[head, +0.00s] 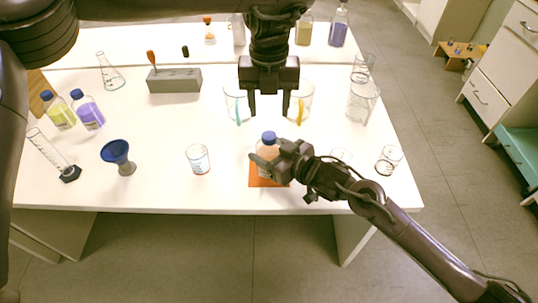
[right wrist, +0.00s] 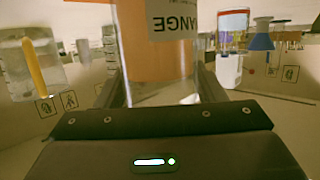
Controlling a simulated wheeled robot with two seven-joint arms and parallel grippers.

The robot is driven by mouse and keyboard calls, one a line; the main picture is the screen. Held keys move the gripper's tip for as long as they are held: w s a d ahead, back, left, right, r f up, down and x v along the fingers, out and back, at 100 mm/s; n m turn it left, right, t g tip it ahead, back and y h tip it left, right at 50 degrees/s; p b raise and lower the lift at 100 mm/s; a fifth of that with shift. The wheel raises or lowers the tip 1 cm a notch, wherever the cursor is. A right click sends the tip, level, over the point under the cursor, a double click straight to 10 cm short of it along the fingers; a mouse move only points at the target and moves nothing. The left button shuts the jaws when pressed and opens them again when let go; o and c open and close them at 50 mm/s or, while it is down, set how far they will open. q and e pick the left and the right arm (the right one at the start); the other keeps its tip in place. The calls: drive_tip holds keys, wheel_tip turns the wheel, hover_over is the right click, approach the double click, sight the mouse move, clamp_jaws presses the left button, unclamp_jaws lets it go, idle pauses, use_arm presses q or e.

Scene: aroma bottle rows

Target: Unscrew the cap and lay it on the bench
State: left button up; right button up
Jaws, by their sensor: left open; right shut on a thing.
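A clear bottle with orange contents (head: 266,152) stands upright at the front middle of the bench (head: 225,190), at an orange mat (head: 256,178). A blue cap (head: 268,136) sits on its top. My right gripper (head: 265,163) comes in from the right and is shut on the bottle's body, hiding part of it. In the right wrist view the bottle (right wrist: 160,60) stands between the fingers, its label lettering upside down. My left gripper (head: 268,112) points down, open and empty, above and apart from the cap.
Beakers (head: 236,105) (head: 362,103) stand behind the bottle. Small glassware (head: 388,160) is at the right. Bare bench lies between the jar and the orange mat.

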sight(269, 135)
drive_tip(key=shift+c, duration=1.1)
use_arm(q)
drive_tip(key=shift+m, duration=0.6)
use_arm(e)
clamp_jaws()
use_arm(q)
drive_tip(key=m, duration=1.1)
drive_tip(key=shift+m, duration=0.4)
drive_tip(key=m, duration=1.3)
drive_tip(key=shift+f+m, duration=0.4)
drive_tip(key=shift+m, duration=0.1)
drive_tip(key=shift+f, duration=3.6)
